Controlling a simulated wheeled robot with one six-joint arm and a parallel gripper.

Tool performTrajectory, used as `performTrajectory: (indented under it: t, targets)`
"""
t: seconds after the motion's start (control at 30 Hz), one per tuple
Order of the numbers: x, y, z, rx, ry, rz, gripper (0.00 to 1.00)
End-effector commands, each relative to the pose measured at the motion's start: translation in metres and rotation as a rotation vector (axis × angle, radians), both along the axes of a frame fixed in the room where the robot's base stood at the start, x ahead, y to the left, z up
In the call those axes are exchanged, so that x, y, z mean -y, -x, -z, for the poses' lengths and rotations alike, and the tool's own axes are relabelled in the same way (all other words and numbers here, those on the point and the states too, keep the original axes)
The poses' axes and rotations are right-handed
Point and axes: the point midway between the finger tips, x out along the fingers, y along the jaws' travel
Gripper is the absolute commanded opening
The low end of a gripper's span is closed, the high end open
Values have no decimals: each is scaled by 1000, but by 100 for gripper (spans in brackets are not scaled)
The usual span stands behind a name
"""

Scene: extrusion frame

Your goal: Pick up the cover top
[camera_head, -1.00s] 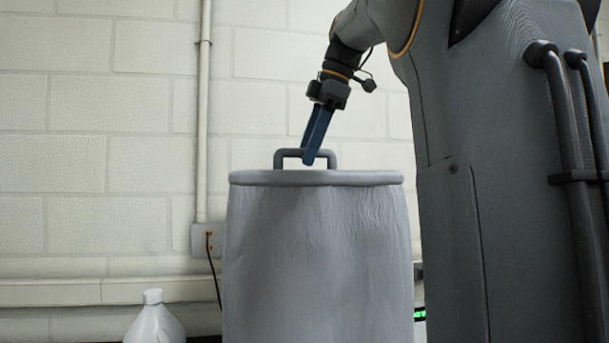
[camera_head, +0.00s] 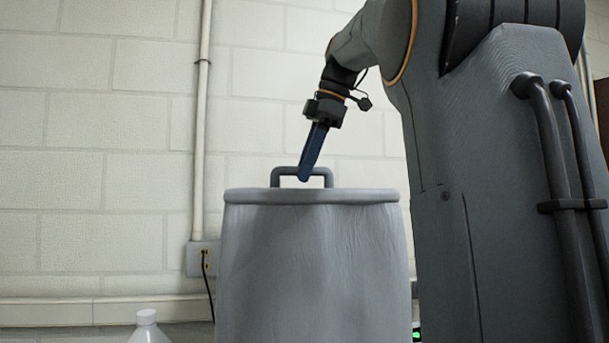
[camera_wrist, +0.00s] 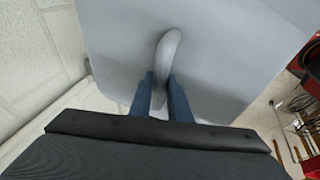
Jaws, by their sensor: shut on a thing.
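The cover top (camera_head: 250,196) is a grey lid with a raised bar handle (camera_head: 301,170), and it sits on a grey bin (camera_head: 312,270) in the head view. My gripper (camera_head: 305,177) reaches down from the upper right with its blue fingers at the handle. In the wrist view, the two blue fingers (camera_wrist: 161,92) are on either side of the pale handle (camera_wrist: 167,55) and shut on it. The lid surface (camera_wrist: 220,50) fills the middle of that view. No gap shows between the lid and the bin.
A white bottle (camera_head: 148,328) stands low at the left of the bin. A pale block wall (camera_head: 100,150) with a vertical pipe (camera_head: 199,130) and an outlet box (camera_head: 202,258) is behind. Tools (camera_wrist: 295,125) and red items show at the right of the wrist view.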

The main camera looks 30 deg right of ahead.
Motion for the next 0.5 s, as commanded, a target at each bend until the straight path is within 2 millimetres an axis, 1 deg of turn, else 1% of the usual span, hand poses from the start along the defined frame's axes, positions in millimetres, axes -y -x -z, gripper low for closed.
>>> performTrajectory:
  t: [0.17, 0.5]
  targets:
    - [0, -1, -16, 4, 2, -1, 0]
    - [0, -1, -73, 6, 1, -2, 0]
